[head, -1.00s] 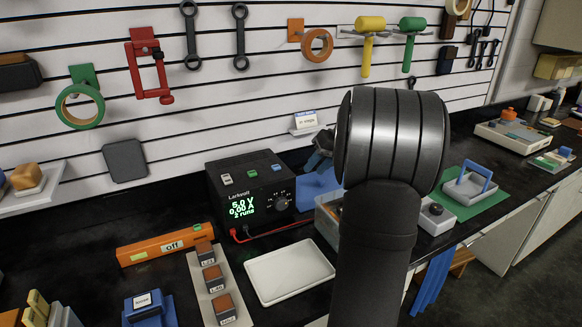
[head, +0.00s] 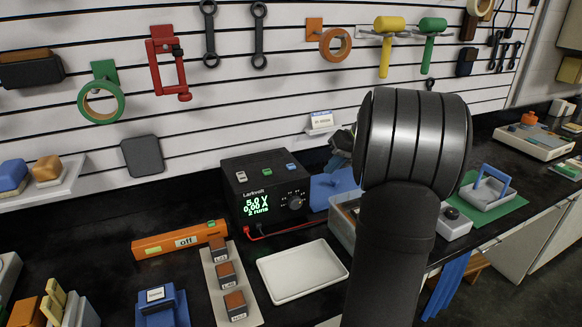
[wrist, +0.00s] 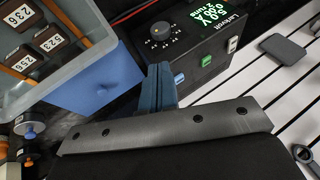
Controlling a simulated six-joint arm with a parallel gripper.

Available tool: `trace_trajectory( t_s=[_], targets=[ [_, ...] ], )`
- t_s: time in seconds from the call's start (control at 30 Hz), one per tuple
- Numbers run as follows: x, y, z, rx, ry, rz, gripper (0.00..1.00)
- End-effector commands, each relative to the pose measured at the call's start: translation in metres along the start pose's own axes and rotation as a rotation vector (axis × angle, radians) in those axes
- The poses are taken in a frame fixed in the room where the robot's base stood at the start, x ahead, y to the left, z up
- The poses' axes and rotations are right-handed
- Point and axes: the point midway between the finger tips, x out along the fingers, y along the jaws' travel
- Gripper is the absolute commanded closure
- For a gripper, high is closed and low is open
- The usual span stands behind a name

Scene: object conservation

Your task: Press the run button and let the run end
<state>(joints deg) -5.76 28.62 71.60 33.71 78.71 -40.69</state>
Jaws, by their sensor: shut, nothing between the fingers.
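The black Larkvolt power supply (head: 262,180) stands on the bench against the slatted wall. Its green display (head: 258,207) reads 5.0 V, 0.00 A and 2 runs. I cannot read which is the run button. My gripper (wrist: 160,72) is shut and empty, in front of the supply in the wrist view, its tips close beside the blue button (wrist: 179,79). Contact cannot be made out. In the head view my arm mostly hides the gripper.
An orange bar (head: 155,246) labelled off lies left of the supply. Several dark blocks stand on a grey strip (head: 212,283), beside an empty white tray (head: 300,268). A clear bin (head: 343,232) and a blue box (wrist: 92,88) stand near the supply. Tools hang on the wall.

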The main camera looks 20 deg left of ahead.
Motion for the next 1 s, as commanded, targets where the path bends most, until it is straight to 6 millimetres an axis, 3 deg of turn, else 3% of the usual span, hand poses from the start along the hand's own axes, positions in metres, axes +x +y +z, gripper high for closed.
trace_trajectory(
  t_s=[0.8, 1.0],
  targets=[
    [0.0, 0.0, -0.001, 0.001, 0.001, 0.001, 1.0],
    [0.009, -0.01, -0.025, 0.07, 0.059, 0.053, 1.0]
  ],
)
